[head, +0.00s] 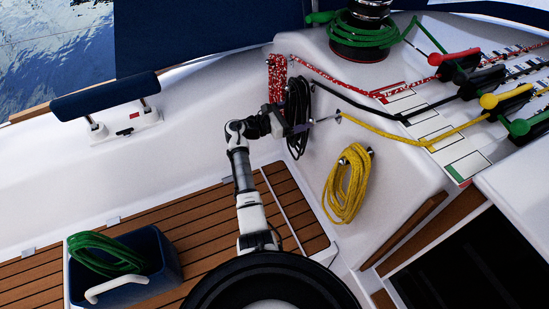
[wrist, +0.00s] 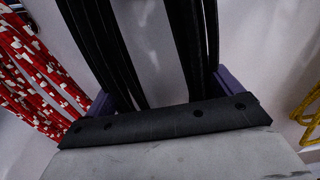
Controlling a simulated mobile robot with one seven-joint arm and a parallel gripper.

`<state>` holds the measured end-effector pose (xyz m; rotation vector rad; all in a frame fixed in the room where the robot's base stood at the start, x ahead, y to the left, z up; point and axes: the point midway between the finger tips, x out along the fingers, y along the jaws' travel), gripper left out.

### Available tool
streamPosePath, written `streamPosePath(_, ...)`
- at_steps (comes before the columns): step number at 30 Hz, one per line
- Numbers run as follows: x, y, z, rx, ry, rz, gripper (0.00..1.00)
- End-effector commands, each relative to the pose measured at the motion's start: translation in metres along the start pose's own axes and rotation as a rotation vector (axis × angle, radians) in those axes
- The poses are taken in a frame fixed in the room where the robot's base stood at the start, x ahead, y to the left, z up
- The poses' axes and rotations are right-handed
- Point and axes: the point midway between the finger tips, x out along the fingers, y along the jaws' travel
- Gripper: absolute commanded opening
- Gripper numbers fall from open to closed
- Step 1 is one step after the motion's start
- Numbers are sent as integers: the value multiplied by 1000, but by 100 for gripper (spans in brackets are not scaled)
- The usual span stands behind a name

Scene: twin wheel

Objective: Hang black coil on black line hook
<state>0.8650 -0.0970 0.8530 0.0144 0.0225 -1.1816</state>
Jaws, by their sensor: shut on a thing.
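The black coil (head: 298,112) hangs in a long loop against the white cockpit side, between the red-and-white coil and the yellow coil. My gripper (head: 297,129) is at the coil's middle and shut on it. In the wrist view, the black coil (wrist: 110,50) shows as two bundles of strands running up from my gripper (wrist: 168,98), with white wall between them. The black line (head: 352,102) runs from near the coil's top to the clutches at the right. The black line hook is not distinguishable; I cannot tell whether the coil rests on it.
The red-and-white coil (head: 277,80) hangs close on the left and the yellow coil (head: 347,184) on the right. A blue bin (head: 168,262) with a green coil (head: 105,252) stands on the teak floor. A green-wrapped winch (head: 362,32) is above.

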Motion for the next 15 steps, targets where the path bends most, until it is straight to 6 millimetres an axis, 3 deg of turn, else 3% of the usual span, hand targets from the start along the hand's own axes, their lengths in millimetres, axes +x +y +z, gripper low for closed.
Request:
streamPosePath(4, 0, 1, 1, 3, -4, 0, 18)
streamPosePath(5, 0, 1, 1, 3, -4, 0, 92)
streamPosePath(7, 0, 1, 1, 3, -4, 0, 100)
streamPosePath(15, -3, 0, -4, -2, 1, 0, 100)
